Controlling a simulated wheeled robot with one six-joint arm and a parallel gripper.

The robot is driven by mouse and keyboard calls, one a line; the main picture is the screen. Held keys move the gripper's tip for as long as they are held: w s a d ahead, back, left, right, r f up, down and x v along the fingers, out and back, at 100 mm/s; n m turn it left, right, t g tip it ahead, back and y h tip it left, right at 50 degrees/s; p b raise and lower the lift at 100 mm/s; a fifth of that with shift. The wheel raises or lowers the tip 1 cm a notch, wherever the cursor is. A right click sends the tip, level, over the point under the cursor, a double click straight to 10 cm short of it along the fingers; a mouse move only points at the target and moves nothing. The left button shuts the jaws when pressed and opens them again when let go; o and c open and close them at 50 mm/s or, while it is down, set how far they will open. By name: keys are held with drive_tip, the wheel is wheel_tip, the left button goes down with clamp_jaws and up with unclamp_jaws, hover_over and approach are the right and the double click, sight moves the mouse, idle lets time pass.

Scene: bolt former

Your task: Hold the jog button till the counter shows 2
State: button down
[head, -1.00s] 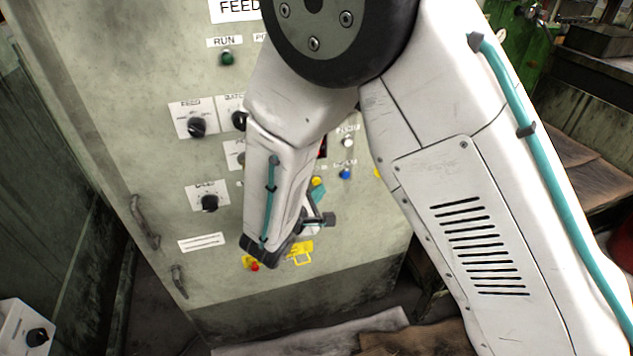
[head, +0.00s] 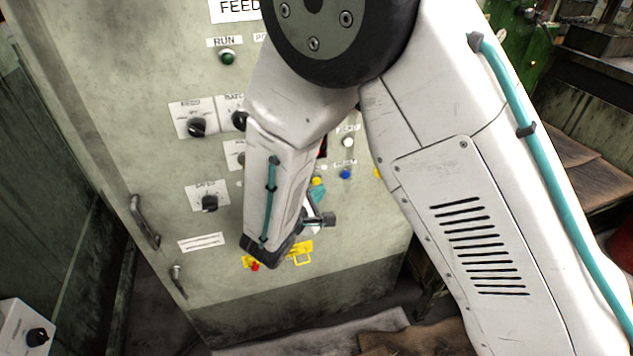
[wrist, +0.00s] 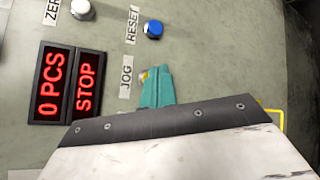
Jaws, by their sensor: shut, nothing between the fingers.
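The jog button is yellow; a sliver of it (wrist: 143,75) shows beside the JOG label in the wrist view, and it shows in the head view (head: 317,181) just above my fingertips. My gripper (wrist: 155,72) has its teal fingers shut with nothing between them. The fingertips are at the button and partly hide it; I cannot tell whether they touch it. The gripper also shows in the head view (head: 318,191), partly behind my arm. The counter (wrist: 52,85) reads 0 PCS in red, and the display beside it (wrist: 87,87) reads STOP.
A blue RESET button (wrist: 153,29) and a white ZERO button (wrist: 81,8) are close by on the panel. A red button (head: 255,267) on yellow and several black knobs are on the same cabinet (head: 110,100). My arm hides part of the panel.

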drive_tip(key=shift+w, duration=0.15)
drive_tip(key=shift+w+a, duration=0.1)
drive_tip(key=shift+w, duration=0.2)
